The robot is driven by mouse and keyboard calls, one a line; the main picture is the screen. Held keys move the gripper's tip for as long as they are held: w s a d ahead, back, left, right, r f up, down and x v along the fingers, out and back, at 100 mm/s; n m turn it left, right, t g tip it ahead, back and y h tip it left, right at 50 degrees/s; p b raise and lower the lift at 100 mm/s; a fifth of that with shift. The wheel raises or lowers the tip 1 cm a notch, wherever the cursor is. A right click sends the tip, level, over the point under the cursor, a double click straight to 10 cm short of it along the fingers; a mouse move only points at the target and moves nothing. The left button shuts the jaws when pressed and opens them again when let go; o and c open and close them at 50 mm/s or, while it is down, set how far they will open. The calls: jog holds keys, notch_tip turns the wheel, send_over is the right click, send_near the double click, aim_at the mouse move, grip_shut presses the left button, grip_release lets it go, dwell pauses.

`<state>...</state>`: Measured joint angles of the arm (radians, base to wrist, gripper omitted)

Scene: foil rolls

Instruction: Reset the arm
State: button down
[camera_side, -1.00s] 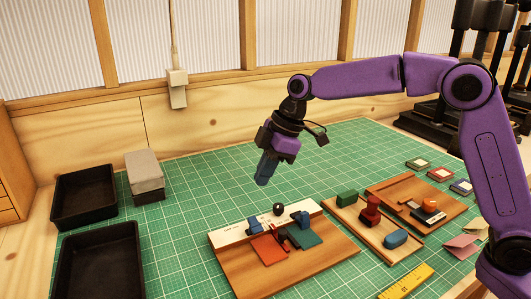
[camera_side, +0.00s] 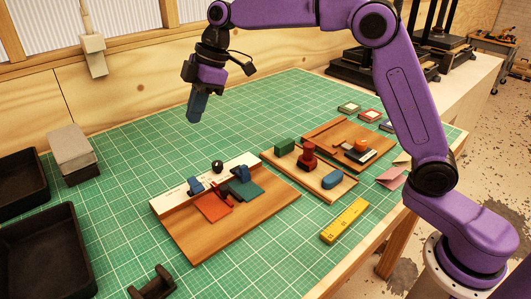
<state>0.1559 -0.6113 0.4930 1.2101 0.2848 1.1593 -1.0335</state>
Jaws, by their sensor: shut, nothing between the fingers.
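My gripper (camera_side: 192,117) hangs in the air, fingers pointing down, above the green cutting mat (camera_side: 130,155). It is shut and empty, touching nothing. My purple arm reaches to it from the base at the lower right. Below and nearer the camera lies a wooden board (camera_side: 250,217) with a white strip, a black knob (camera_side: 217,166), blue clamp-like pieces, a red sheet (camera_side: 213,207) and a teal sheet (camera_side: 245,190).
A wooden tray (camera_side: 345,188) holds green, red and blue pieces. Behind it is another board (camera_side: 328,130) with an orange-topped piece. Black bins (camera_side: 35,250) and a grey block (camera_side: 72,147) stand left. Open mat surrounds the boards.

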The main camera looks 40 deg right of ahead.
jog(key=s+d+f+m+h, duration=0.1)
jog(key=s+d+f, duration=0.2)
jog(key=s, duration=0.9)
jog(key=s+d+f+m+g+h, duration=0.1)
jog(key=s+d+f, duration=0.2)
jog(key=s+d, duration=0.6)
jog(key=s+d+f+m+h, duration=0.1)
jog(key=s+d+f, duration=0.3)
jog(key=s, duration=1.3)
jog(key=d, duration=0.2)
jog(key=shift+s+d+m+h, duration=0.15)
jog(key=shift+d+m+h, duration=0.15)
jog(key=shift+h, duration=0.1)
